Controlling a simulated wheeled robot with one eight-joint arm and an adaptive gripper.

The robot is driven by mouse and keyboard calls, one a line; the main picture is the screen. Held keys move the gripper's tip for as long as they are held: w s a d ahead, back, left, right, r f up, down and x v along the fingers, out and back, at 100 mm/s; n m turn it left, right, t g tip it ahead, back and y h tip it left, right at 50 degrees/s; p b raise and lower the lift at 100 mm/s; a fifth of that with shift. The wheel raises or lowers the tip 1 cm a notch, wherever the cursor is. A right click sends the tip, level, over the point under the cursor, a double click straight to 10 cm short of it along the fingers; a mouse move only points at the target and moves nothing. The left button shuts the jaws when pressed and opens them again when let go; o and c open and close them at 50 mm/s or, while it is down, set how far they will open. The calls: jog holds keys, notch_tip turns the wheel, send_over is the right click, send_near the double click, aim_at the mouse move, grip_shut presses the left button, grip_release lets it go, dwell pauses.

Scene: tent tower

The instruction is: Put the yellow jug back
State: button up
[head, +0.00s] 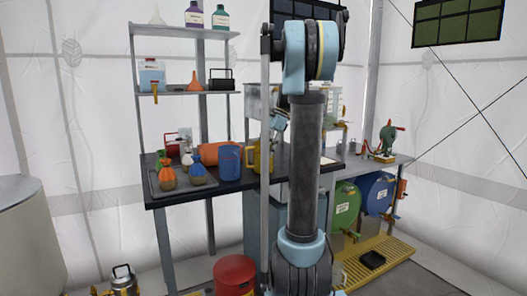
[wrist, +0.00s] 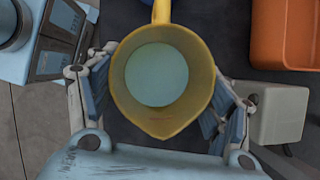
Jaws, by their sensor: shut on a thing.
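The yellow jug (wrist: 127,95) fills the middle of the wrist view, seen from above into its open mouth, with its spout toward the bottom and its handle at the top. A pale teal disc shows inside; I cannot tell whether it is liquid or the jug's floor. My gripper (wrist: 160,108) is shut on the jug, with a finger on each side. In the head view a yellow jug (head: 257,160) shows at the dark bench, partly behind my arm. I cannot tell whether the jug touches the bench.
In the wrist view, an orange bin (wrist: 288,35) is upper right, a grey box (wrist: 279,115) right, and a blue-topped device (wrist: 58,55) left.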

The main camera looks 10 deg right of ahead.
jog(key=o, duration=1.5)
jog(key=shift+f, duration=0.15)
jog(key=s+v, duration=0.1)
jog(key=v, duration=1.1)
jog(key=s+a+f+n+h, duration=0.1)
jog(key=s+a+f+n, duration=0.1)
jog(key=s+f+n, duration=0.3)
jog(key=s+a+f+t+h, duration=0.1)
jog(key=s+a+f, duration=0.15)
jog(key=s, duration=0.45)
jog(key=s+a+f+n+h, duration=0.1)
jog(key=s+a+f+n, duration=0.1)
jog(key=s+f+n, duration=0.5)
jog(key=s+f, duration=0.4)
jog(key=f, duration=0.1)
jog(key=s+f+n+t+h, duration=0.1)
jog(key=s+f+n, duration=0.1)
jog(key=s+f, duration=0.3)
jog(key=s+f+n+h, duration=0.1)
jog(key=s+f+n, duration=0.1)
jog(key=s+f, duration=0.4)
jog(key=shift+s+d+f+n+t, duration=0.1)
jog(key=shift+s+f+n+t, duration=0.1)
jog(key=shift+f, duration=0.45)
jog(key=shift+s+f+n+t, duration=0.15)
jog(key=shift+f+n+t, duration=0.05)
jog(key=shift+f, duration=0.5)
